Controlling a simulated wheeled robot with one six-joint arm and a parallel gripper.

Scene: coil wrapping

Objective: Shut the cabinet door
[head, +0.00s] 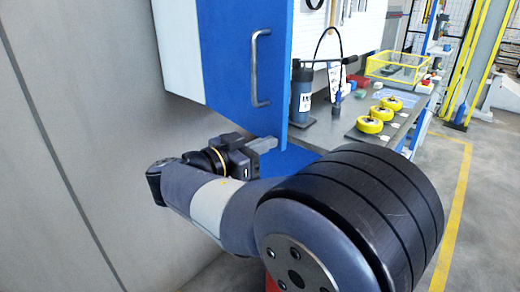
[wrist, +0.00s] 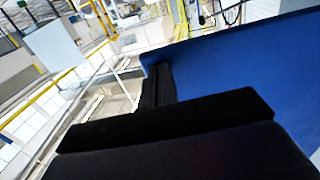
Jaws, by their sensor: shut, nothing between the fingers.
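The cabinet door (head: 228,65) is a blue panel with a vertical metal bar handle (head: 255,68), at the upper middle of the head view. The white cabinet side (head: 177,45) shows to its left. I cannot tell exactly how far the door stands open. My gripper (head: 267,144) is shut and empty, at the door's lower edge, below the handle. In the wrist view the dark fingers (wrist: 157,84) point along a large blue panel (wrist: 245,72), likely the door, which fills the right side. Whether they touch it is unclear.
A grey workbench (head: 345,115) stands to the right, with a dark bottle (head: 301,95), several yellow round parts (head: 381,113) and a yellow wire basket (head: 397,67). A plain grey wall (head: 80,130) lies on the left. The floor (head: 488,190) at the right is clear.

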